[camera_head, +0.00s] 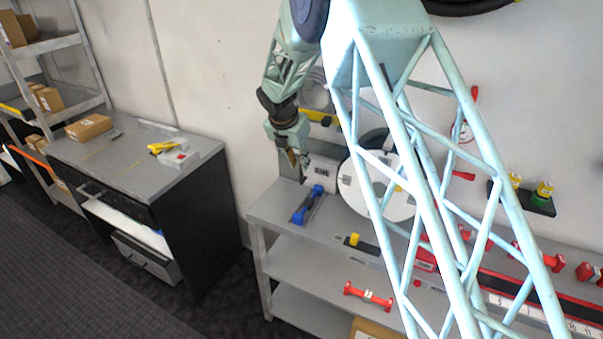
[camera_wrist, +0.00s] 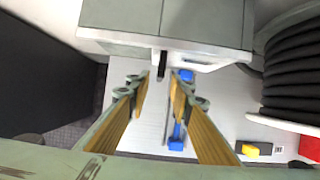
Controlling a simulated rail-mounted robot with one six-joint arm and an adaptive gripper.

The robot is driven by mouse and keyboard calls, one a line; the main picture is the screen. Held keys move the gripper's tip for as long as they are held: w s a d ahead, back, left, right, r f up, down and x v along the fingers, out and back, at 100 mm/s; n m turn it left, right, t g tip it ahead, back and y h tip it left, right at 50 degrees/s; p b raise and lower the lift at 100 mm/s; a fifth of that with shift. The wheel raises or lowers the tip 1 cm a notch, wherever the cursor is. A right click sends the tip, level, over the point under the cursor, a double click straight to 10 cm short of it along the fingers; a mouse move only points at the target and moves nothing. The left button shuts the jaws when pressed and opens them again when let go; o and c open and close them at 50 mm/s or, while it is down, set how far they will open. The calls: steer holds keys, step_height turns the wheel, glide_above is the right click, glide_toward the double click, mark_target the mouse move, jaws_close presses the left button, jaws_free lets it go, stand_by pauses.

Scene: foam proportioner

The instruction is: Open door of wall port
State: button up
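The wall port seems to be the grey box (camera_head: 322,172) just above the bench; in the wrist view a grey box (camera_wrist: 165,18) with a pale lower edge fills the top middle. A small dark handle-like piece (camera_wrist: 162,70) sticks out from its lower edge. My gripper (camera_head: 295,160) is beside the box in the head view. In the wrist view my gripper (camera_wrist: 163,88) is open, with its two wooden-looking fingers apart. The dark piece lies between or just beyond the fingertips; I cannot tell whether they touch it. The door looks shut, partly out of view.
A blue-ended tool (camera_head: 308,204) lies on the bench (camera_head: 262,208) below my gripper. A hose reel (camera_wrist: 290,85) stands close on the right. A dark cabinet (camera_head: 220,205) is at left, with a floor gap between. My arm hides part of the bench.

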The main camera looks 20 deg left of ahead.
glide_above(302, 184)
steer(key=shift+w+a+f, duration=0.1)
steer(key=shift+w+f, duration=0.05)
steer(key=shift+f, duration=1.25)
steer(key=shift+w+a+f, duration=0.1)
steer(key=shift+w+f, duration=0.05)
steer(key=shift+f, duration=1.2)
jaws_close()
